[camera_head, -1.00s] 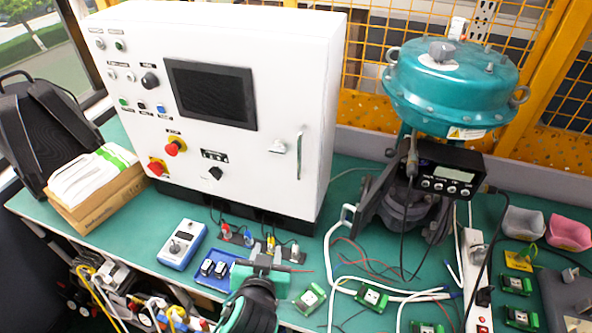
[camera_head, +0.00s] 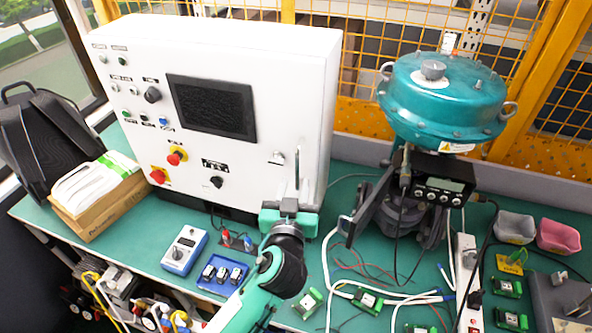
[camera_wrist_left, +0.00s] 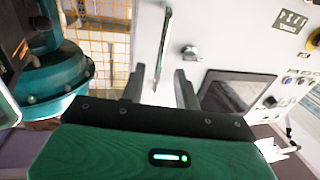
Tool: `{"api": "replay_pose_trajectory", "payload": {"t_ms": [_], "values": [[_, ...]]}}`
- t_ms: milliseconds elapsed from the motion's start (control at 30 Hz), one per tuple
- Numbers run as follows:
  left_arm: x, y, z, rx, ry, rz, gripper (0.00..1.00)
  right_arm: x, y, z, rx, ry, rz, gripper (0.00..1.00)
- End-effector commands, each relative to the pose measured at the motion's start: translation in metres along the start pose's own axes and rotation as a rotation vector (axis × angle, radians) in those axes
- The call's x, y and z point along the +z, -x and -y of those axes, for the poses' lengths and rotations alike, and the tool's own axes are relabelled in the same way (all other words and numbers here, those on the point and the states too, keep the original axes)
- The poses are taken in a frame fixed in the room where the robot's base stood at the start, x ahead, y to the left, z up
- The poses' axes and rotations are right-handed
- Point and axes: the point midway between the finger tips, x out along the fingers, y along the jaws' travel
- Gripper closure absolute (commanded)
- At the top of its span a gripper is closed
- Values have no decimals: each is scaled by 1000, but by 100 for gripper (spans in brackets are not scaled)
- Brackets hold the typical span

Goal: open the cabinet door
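The white cabinet (camera_head: 320,100) stands on the table at the left, its door shut. A thin upright metal handle (camera_head: 297,160) is near the right edge of its front, with a small latch (camera_head: 278,158) to its left. My left gripper (camera_head: 291,185) is open in front of the door at the handle's lower end. In the left wrist view, the handle (camera_wrist_left: 164,45) runs down toward the gap between the two fingers (camera_wrist_left: 160,82). The fingers stand apart; contact with the handle cannot be told. The latch (camera_wrist_left: 192,52) lies beside it. My right gripper is not in view.
A teal valve actuator (camera_head: 440,100) stands right of the cabinet. A blue-white meter (camera_head: 184,248) and a blue tray (camera_head: 222,274) lie in front. White cables and several green modules cover the table's right front. A cardboard box (camera_head: 105,205) is at the left.

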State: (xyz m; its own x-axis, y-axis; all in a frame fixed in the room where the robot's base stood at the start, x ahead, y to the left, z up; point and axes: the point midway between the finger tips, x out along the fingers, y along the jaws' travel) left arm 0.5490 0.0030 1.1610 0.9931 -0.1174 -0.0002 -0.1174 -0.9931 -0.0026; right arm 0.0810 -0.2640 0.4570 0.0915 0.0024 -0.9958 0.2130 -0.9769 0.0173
Motion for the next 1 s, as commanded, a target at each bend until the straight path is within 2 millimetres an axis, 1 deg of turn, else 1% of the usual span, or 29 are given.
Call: {"api": "replay_pose_trajectory", "payload": {"t_ms": [33, 200, 367, 600, 767, 1000], "values": [[-4, -9, 1, -1, -2, -1, 68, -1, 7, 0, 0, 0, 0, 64], [-2, -27, 0, 0, -2, 0, 68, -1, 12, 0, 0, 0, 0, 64], [0, -33, 0, 0, 0, 1, 68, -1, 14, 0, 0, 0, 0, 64], [1, -33, 0, 0, 0, 1, 68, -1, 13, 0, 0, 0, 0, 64], [1, -33, 0, 0, 0, 1, 100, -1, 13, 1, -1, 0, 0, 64], [1, -33, 0, -1, 0, 1, 100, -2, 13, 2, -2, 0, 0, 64]]}}
